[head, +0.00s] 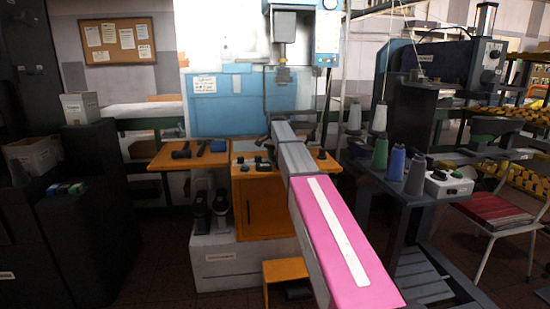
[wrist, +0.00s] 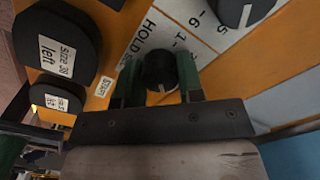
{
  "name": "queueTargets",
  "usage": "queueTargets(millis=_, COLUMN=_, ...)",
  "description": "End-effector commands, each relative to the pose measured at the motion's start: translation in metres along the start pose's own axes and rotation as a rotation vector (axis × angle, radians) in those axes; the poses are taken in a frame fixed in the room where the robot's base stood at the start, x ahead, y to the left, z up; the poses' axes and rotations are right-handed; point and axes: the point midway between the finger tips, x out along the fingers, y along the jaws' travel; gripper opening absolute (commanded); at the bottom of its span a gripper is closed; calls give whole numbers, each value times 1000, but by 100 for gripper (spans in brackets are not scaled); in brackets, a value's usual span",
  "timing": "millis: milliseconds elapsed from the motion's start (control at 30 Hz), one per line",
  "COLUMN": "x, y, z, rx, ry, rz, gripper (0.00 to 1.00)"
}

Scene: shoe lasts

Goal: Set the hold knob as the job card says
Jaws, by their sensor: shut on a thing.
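In the wrist view my gripper (wrist: 157,78) has its two green fingers on either side of a round black knob (wrist: 159,66) and is shut on it. The knob sits at a white scale plate (wrist: 142,38) whose visible lettering starts "HOLD"; part of the plate is hidden. A small pale mark shows on the knob's lower edge in the picture. A second black knob (wrist: 243,8) with a white pointer line stands by another numbered plate. In the head view my arm hides the gripper and the knob. I cannot tell which sheet is the job card.
Black pieces, one labelled "Size 39 left" (wrist: 60,55), stand close left of my gripper in the wrist view. In the head view the orange bench (head: 188,155) carries dark tools, and a blue machine (head: 222,105) stands behind. Thread cones (head: 396,164) are on the right.

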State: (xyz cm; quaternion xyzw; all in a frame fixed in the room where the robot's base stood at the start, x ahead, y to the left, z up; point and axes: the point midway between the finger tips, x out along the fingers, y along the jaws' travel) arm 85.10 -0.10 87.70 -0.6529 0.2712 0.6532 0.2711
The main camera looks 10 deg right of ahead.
Motion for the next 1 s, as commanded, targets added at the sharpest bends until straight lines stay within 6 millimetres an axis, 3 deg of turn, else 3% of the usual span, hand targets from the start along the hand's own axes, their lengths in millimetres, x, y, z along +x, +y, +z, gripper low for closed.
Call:
queueTargets(millis=233, x=-1, y=0, z=0, rx=-1, ry=0, rz=0, gripper=11)
queueTargets(millis=267, x=-1, y=0, z=0, rx=-1, ry=0, rz=-1, gripper=38)
queueTargets(millis=333, x=-1, y=0, z=0, rx=-1, ry=0, rz=-1, gripper=60)
queueTargets(millis=733, x=-7, y=0, z=0, rx=-2, ry=1, rz=-1, gripper=60)
queueTargets(millis=1000, x=-53, y=-1, z=-1, rx=-1, ry=2, rz=-2, gripper=60)
